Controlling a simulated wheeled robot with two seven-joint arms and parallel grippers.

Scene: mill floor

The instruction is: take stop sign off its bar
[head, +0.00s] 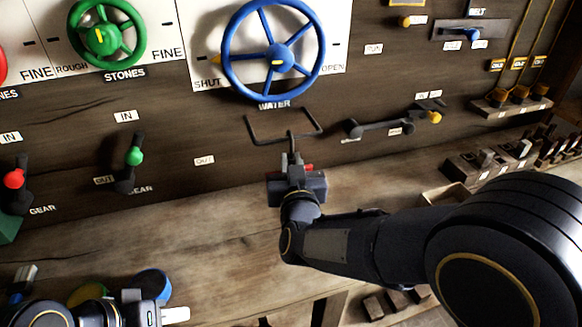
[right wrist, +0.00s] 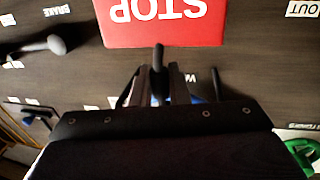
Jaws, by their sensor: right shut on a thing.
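The stop sign (right wrist: 165,22) is a red plate with white STOP lettering, upside down in the right wrist view. In the head view only a small red bit (head: 309,167) shows behind my right gripper. The bar (head: 272,140) is a bent black wire on the wall below the blue wheel. My right gripper (head: 292,147) is at the middle of the bar, its fingers (right wrist: 158,82) shut on the sign's dark stem. Whether the sign still bears on the bar is hidden. My left gripper (head: 176,314) is low at the left, away from the sign; its finger gap is unclear.
The blue water wheel (head: 272,55) is just above the bar. A lever with a yellow knob (head: 434,117) is to the right, gear levers (head: 134,157) to the left. The wooden bench (head: 190,225) below is mostly clear; a blue pot (head: 153,282) is near my left gripper.

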